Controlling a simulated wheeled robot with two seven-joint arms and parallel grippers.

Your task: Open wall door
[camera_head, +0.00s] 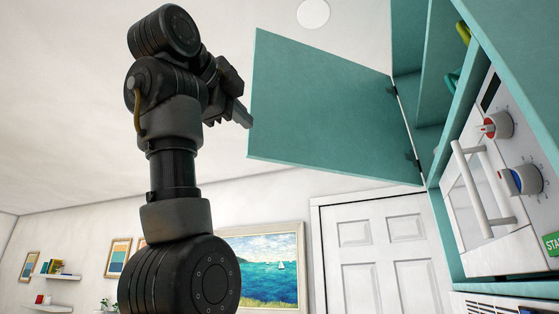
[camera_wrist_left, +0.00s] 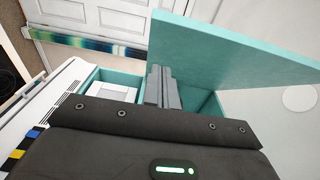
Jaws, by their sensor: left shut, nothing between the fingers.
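The teal wall door (camera_head: 325,108) stands swung wide open in the head view, hinged at its right edge to the teal wall cabinet (camera_head: 432,150). My left gripper (camera_head: 243,117) is at the door's free left edge, with its fingers shut and empty. In the left wrist view the shut fingers (camera_wrist_left: 160,85) lie close in front of the door (camera_wrist_left: 230,50); I cannot tell whether they touch it. The open cabinet (camera_wrist_left: 205,103) shows behind the fingers there. My right gripper is in neither view.
A white microwave (camera_head: 490,190) with a handle and red and blue knobs sits in the teal unit at the right. A white room door (camera_head: 375,250) and a seascape painting (camera_head: 262,265) are on the wall behind. Open air lies left of my arm.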

